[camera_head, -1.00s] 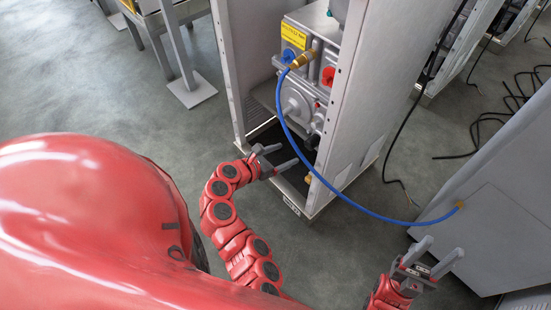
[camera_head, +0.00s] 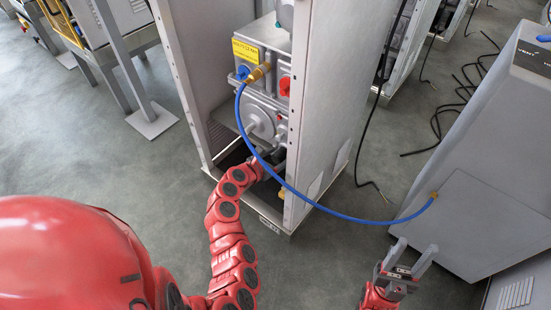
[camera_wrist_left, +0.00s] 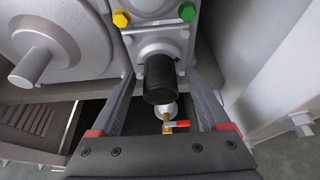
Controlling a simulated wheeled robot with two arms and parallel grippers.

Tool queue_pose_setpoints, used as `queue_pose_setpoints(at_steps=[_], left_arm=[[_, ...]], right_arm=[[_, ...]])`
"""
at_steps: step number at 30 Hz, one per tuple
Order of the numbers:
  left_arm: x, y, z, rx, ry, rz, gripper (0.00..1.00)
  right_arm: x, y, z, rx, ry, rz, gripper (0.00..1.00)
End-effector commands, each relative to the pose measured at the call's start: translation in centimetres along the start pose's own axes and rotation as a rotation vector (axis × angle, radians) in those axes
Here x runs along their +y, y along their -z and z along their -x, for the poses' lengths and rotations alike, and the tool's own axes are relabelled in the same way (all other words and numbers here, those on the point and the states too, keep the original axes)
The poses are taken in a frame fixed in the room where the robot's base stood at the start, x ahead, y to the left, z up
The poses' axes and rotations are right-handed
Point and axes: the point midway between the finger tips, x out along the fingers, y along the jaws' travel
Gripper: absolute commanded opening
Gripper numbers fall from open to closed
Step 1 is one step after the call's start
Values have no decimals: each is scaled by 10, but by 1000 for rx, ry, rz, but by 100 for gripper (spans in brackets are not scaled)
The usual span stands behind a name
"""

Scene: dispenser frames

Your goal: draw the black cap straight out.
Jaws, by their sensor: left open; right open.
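The black cap (camera_wrist_left: 160,80) sits on a fitting of the grey pump housing (camera_wrist_left: 155,40) in the left wrist view. It points toward the camera. My left gripper (camera_wrist_left: 162,82) is open, with one finger on each side of the cap; I cannot tell whether they touch it. In the head view my left gripper (camera_head: 272,158) reaches into the open dispenser frame, and the cap cannot be made out there. My right gripper (camera_head: 412,262) is open and empty, in front of the grey cabinet at the right.
A brass valve with a red handle (camera_wrist_left: 178,124) is just below the cap. A yellow plug (camera_wrist_left: 121,18) and a green plug (camera_wrist_left: 187,12) are above it. A blue hose (camera_head: 330,211) runs from the pump to the grey cabinet (camera_head: 480,190). The frame's side panel (camera_head: 335,90) stands close by.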

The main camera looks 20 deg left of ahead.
Motion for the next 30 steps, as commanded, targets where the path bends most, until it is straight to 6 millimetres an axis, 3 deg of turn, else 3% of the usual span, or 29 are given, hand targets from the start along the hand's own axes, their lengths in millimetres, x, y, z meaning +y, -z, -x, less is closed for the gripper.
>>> queue_pose_setpoints(at_steps=[3,16,30], left_arm=[[0,0,0,0,0,0,76],[0,0,0,0,0,0,0],[1,8,18,1,-3,2,0]], right_arm=[[0,0,0,0,0,0,50],[0,0,0,0,0,0,50],[0,1,-4,0,0,0,50]])
